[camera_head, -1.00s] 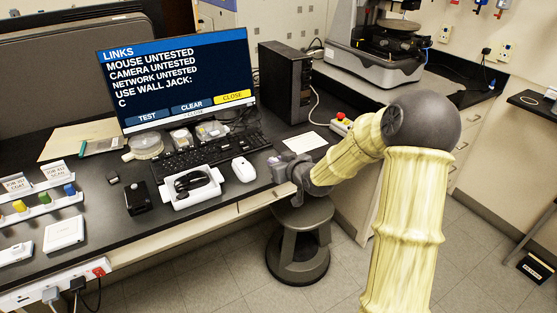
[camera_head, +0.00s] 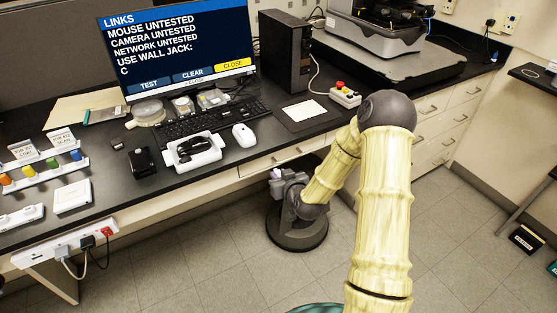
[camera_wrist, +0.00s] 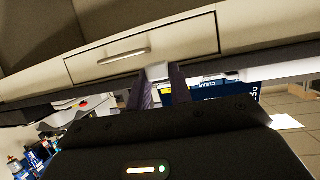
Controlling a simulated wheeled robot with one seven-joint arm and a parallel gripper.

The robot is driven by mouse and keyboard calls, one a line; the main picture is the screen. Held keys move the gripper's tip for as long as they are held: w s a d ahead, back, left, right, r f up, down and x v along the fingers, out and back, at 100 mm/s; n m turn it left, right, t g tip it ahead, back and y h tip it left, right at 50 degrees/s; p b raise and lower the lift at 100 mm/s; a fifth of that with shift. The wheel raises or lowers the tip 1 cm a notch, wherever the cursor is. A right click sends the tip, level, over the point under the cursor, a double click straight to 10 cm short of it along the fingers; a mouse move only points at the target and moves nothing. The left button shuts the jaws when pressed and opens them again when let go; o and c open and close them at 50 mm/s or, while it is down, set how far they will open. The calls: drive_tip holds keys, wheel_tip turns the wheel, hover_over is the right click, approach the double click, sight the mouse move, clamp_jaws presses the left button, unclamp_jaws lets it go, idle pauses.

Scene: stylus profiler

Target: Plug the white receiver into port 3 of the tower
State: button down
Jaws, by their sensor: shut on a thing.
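The black tower (camera_head: 285,52) stands on the bench right of the monitor. I cannot make out its numbered ports. My gripper (camera_head: 276,176) is in front of the bench's drawer front, below the bench top and well apart from the tower. In the wrist view, the two fingers of my gripper (camera_wrist: 161,84) are shut on a small white piece (camera_wrist: 158,71), which looks like the white receiver. Most of it is hidden between the fingers, and I cannot make it out in the head view.
A monitor (camera_head: 180,45) reads "USE WALL JACK: C". A keyboard (camera_head: 210,120), a white mouse (camera_head: 243,135) and a white tray (camera_head: 215,153) with a black item lie near the bench edge. A button box (camera_head: 345,95) stands right of the tower. A drawer (camera_wrist: 140,50) faces the wrist camera.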

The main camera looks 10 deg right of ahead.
drive_tip(key=s+f+m+h, duration=0.1)
drive_tip(key=s+f+h, duration=0.1)
drive_tip(key=s+f, duration=0.5)
wheel_tip(320, 180, down, 3)
drive_tip(key=shift+s+d+f+m, duration=0.1)
drive_tip(key=shift+s+d+m, duration=0.15)
drive_tip(key=shift+d+m, duration=0.2)
